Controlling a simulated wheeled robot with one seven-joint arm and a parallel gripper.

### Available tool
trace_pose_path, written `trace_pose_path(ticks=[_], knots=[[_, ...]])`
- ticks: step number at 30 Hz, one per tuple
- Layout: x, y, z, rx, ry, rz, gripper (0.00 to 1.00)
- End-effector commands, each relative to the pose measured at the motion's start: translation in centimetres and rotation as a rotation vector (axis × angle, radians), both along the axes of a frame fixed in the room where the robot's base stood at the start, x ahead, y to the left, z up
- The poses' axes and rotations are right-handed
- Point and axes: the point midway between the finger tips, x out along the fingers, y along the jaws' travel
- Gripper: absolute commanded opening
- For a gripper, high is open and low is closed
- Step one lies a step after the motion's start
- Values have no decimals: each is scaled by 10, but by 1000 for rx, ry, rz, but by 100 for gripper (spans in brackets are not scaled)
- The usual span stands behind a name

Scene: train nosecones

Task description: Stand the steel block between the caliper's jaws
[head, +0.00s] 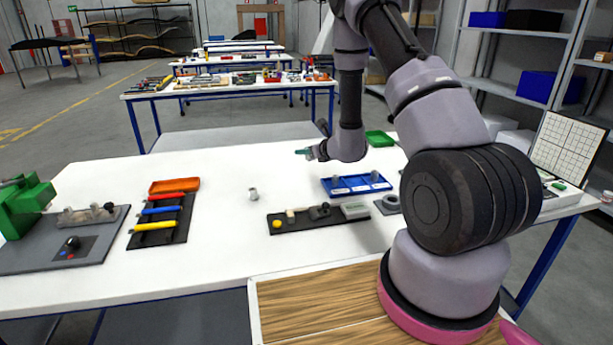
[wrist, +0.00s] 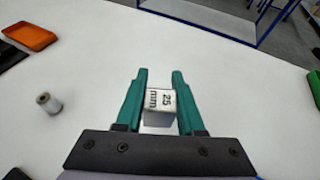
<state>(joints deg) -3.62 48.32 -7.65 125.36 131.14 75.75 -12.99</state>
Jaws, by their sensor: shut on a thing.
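The steel block (wrist: 160,106) is a small bright cube-like piece marked "25 mm". In the wrist view it sits between the two teal fingers of my gripper (wrist: 160,84), which is shut on it. In the head view my gripper (head: 303,152) is held over the far part of the white table, and the block cannot be made out there. A dark board (head: 290,226) in the middle of the table carries a yellow knob, small fittings and a grey box (head: 354,210), which may be a gauge.
A small grey spool (head: 253,194) stands on the white table (head: 225,230). Left are an orange tray (head: 174,185), a black rack (head: 160,236) with coloured handles and a grey plate (head: 35,260). A blue tray (head: 357,193) lies right of centre. Table around the spool is bare.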

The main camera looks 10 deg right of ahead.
Motion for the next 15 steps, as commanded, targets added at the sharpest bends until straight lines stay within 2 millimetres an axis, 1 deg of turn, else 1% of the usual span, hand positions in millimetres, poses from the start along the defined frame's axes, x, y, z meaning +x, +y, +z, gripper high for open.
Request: trace_pose_path(ticks=[1,6,9,13,15], knots=[[4,5,-8,3,5,-4,0],[6,7,-39,5,8,-11,0],[6,6,-53,5,7,-11,0],[6,6,-64,5,5,-10,0],[6,6,-76,6,7,-10,0]])
